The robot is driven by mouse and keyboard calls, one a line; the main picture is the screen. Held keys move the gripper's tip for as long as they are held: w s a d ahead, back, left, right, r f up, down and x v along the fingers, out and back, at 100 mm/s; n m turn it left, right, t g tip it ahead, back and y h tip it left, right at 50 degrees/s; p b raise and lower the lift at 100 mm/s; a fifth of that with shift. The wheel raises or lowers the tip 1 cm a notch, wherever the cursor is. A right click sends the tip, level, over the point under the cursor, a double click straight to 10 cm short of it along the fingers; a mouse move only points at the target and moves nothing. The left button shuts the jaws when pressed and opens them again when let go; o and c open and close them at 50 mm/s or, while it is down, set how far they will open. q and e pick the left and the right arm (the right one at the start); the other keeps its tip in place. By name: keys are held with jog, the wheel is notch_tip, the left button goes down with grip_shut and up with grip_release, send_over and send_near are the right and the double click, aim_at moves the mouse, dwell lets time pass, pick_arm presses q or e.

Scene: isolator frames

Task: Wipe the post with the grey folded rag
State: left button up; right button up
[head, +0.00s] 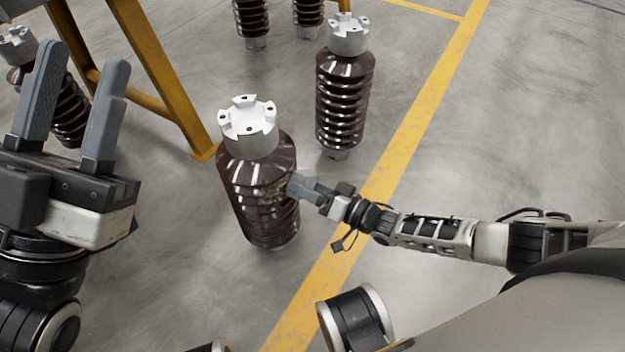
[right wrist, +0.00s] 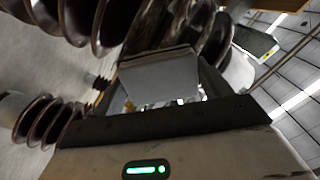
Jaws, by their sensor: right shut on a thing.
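The post (head: 258,172) is a dark brown ribbed insulator with a light grey metal cap, standing upright in the middle of the head view. A dull, mottled patch shows on its right side by my right gripper. My right gripper (head: 297,187) is at the upper right side of the ribs, shut on the rag. The grey folded rag (right wrist: 158,78) shows in the right wrist view as a flat grey piece between the fingers; dark ribs are close above it. I cannot tell whether it touches the post. My left gripper (head: 84,65) is open and empty at the left.
A second insulator (head: 343,95) stands behind and to the right. Others stand at the back and far left, near a yellow frame (head: 160,75). A yellow floor line (head: 425,100) runs diagonally. The concrete floor on the right is clear.

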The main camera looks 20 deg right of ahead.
jog(key=shift+s+a+r+p, duration=0.1)
jog(key=shift+s+a+p, duration=0.15)
jog(key=shift+s+a, duration=0.45)
jog(key=shift+s+a+f+p, duration=0.1)
jog(key=shift+s+a+p, duration=0.25)
jog(key=shift+a, duration=0.5)
jog(key=shift+s+a+r+p, duration=0.1)
jog(key=shift+s+a+p, duration=0.05)
jog(key=shift+s+a, duration=0.6)
jog(key=shift+r+p, duration=0.95)
jog(key=shift+r, duration=0.1)
jog(key=shift+w+d+f, duration=0.15)
jog(key=shift+w+d, duration=0.05)
jog(key=shift+d, duration=0.1)
jog(key=shift+w+d+f+b, duration=0.1)
jog(key=shift+w+d+b, duration=0.9)
jog(key=shift+d, duration=0.3)
jog(key=shift+w+d+b, duration=0.85)
jog(key=shift+w+d, duration=0.25)
jog(key=shift+d, duration=0.15)
jog(key=shift+w+d, duration=0.15)
jog(key=shift+r, duration=0.2)
